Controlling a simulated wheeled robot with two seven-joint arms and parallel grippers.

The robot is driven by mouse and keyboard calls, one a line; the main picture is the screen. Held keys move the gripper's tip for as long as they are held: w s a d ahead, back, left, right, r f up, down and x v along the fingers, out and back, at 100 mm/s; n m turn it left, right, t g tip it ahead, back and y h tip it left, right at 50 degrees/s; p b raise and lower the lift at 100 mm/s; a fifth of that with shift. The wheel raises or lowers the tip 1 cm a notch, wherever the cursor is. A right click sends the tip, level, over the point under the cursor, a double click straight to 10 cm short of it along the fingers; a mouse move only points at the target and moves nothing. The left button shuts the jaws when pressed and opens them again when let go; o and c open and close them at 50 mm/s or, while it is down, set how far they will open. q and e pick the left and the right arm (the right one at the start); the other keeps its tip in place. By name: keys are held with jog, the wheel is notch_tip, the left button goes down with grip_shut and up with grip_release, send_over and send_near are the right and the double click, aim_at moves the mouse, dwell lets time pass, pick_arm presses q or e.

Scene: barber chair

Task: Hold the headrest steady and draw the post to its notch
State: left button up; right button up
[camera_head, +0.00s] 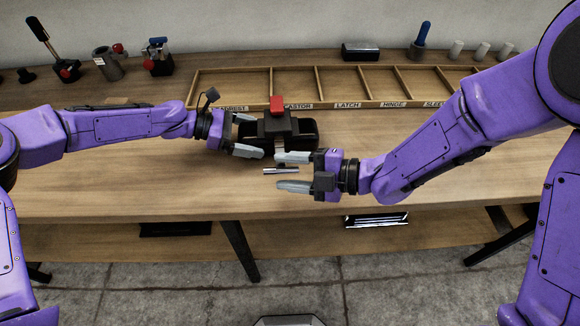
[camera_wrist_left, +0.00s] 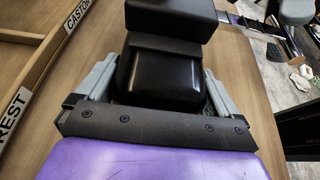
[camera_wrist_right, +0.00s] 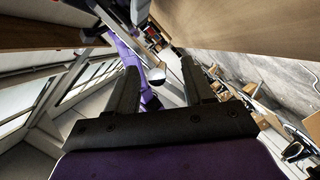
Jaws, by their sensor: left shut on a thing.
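The black padded headrest (camera_head: 306,134) lies on the table in the middle of the head view, with a dark block and a red part (camera_head: 277,104) on top. My left gripper (camera_head: 250,138) is shut on the headrest from its left side. In the left wrist view its fingers sit on both sides of the headrest's black body (camera_wrist_left: 160,75). A silver post (camera_head: 281,170) shows at the near side of the headrest, ending in a short crossbar. My right gripper (camera_head: 283,172) is open, its fingertips near the crossbar. I cannot tell if they touch it.
A wooden tray (camera_head: 330,104) with labelled compartments stands behind the headrest. Tools, a black box (camera_head: 360,51), a blue-handled tool (camera_head: 424,40) and small white cylinders line the back. The front of the table is clear.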

jog(key=shift+d+r, duration=0.1)
jog(key=v, duration=1.1)
jog(key=shift+d, duration=0.35)
jog(key=shift+r, duration=0.1)
pick_arm(q)
jog(key=o, duration=1.2)
jog(key=shift+r, duration=0.1)
jog(key=shift+o, duration=0.4)
pick_arm(e)
jog(key=shift+s, duration=0.1)
